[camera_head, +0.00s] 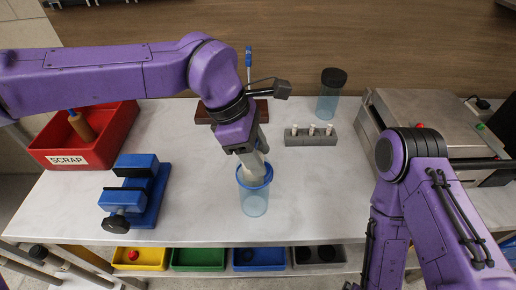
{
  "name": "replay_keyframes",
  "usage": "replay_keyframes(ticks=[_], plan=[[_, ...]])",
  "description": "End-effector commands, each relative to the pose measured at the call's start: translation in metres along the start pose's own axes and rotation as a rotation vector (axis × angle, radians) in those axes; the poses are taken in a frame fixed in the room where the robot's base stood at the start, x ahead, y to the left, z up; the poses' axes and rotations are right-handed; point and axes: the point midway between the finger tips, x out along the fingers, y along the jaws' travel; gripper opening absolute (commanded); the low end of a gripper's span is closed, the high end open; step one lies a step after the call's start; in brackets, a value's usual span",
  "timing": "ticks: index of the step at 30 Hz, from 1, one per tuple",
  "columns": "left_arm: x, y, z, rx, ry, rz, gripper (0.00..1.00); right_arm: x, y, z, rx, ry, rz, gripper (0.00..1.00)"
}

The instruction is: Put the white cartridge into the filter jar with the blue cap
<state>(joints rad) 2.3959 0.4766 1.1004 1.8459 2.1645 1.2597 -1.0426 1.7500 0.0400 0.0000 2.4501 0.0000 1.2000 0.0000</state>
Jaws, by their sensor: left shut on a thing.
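My left gripper (252,158) points down over the jar with the blue rim and is shut on the white cartridge (254,172). The clear bluish filter jar (255,202) stands upright near the table's front middle. The cartridge is at the jar's mouth, within the outline of the blue rim; the gripper hides its upper part, and how deep its lower end reaches I cannot tell. A second clear jar with a black cap (330,93) stands at the back. My right arm is at the right, but its gripper is out of view.
A grey rack (311,139) with several white-topped pieces stands right of the jar. A blue vise-like fixture (146,196) and a red SCRAP bin (84,152) are at the left. A grey machine (432,118) fills the back right. Coloured bins sit below the front edge.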

Motion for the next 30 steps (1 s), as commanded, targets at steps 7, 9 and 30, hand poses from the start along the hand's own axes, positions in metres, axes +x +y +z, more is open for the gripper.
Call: replay_keyframes(ticks=[7,9,30], plan=[[-0.001,0.0,0.0,0.0,0.0,0.0,0.67,0.0,0.0,0.0,0.0,0.0,0.0,1.0],[-0.001,0.0,0.0,0.0,0.0,0.0,0.77,0.0,0.0,0.0,0.0,0.0,0.0,1.0],[-0.088,0.001,0.0,-0.002,-0.002,0.004,0.77,0.009,-0.001,0.004,0.0,0.0,0.0,1.0]])
